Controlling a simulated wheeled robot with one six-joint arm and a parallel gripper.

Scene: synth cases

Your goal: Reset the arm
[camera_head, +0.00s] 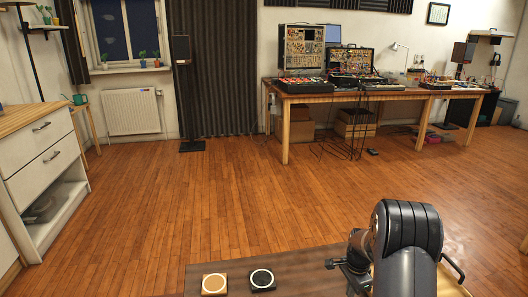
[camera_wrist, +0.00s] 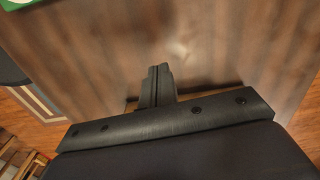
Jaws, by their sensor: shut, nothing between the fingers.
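My arm (camera_head: 405,235) shows at the lower right of the head view, dark grey and folded, over the near end of a dark brown tabletop (camera_head: 315,264). In the wrist view my gripper (camera_wrist: 157,72) has its two dark fingers together, with nothing held between them. A brown wood-grained surface (camera_wrist: 235,50) fills most of the picture beyond the fingers. Whether the fingertips touch it cannot be told.
A tan square with a white ring (camera_head: 214,284) and a black one (camera_head: 262,280) lie on the tabletop. A white drawer cabinet (camera_head: 45,175) stands left, a wooden desk with electronics (camera_head: 375,97) at the back. The floor (camera_head: 200,220) between is open.

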